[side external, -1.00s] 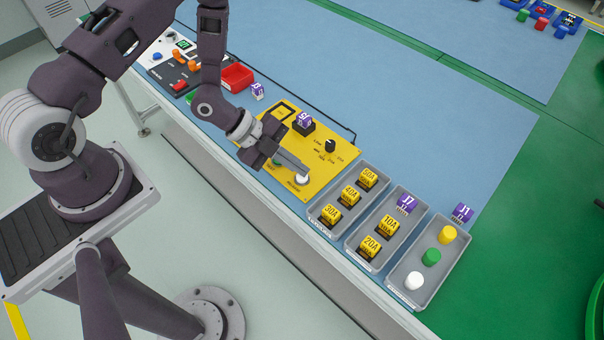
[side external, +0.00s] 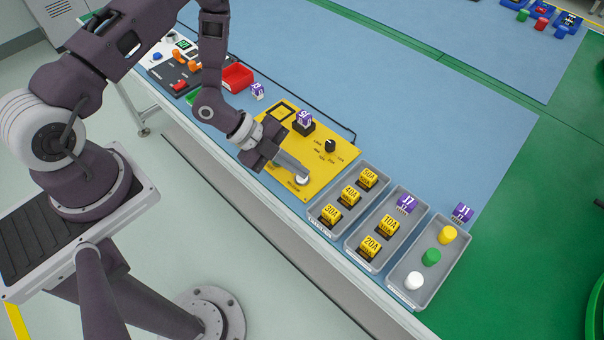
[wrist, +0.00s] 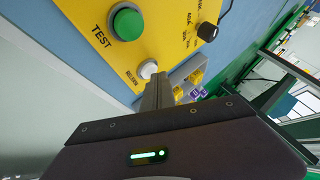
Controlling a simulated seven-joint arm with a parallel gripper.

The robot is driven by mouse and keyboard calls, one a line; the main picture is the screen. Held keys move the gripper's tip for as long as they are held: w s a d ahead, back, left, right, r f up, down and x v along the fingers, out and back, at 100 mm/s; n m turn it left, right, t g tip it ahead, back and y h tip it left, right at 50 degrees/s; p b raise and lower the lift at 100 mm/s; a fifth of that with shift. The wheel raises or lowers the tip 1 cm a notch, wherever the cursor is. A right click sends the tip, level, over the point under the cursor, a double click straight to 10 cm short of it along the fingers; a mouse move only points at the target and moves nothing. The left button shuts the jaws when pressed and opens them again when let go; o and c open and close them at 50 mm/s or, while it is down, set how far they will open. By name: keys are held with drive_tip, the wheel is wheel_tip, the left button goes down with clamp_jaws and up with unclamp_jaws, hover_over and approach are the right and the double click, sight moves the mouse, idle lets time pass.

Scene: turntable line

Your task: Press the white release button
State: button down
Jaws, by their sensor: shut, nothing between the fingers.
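The white release button (side external: 302,180) sits at the front right corner of the yellow panel (side external: 312,148). It also shows in the wrist view (wrist: 147,68), labelled RELEASE. My gripper (side external: 304,172) is shut and empty, with its fingers pointing at the button. In the wrist view the fingertips (wrist: 161,74) are right beside the button and overlap its edge. I cannot tell whether they touch it. The larger green TEST button (wrist: 127,23) is on the same panel; in the side view my gripper hides it.
A black knob (side external: 330,145) and a purple block (side external: 304,118) in a dark socket are on the panel. Grey trays (side external: 318,217) with yellow blocks and coloured caps stand to the right. A red bin (side external: 238,76) is at the left. The blue mat behind the panel is mostly clear.

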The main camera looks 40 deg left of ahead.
sight(297, 176)
drive_tip(key=shift+r, duration=0.8)
drive_tip(key=shift+r, duration=2.55)
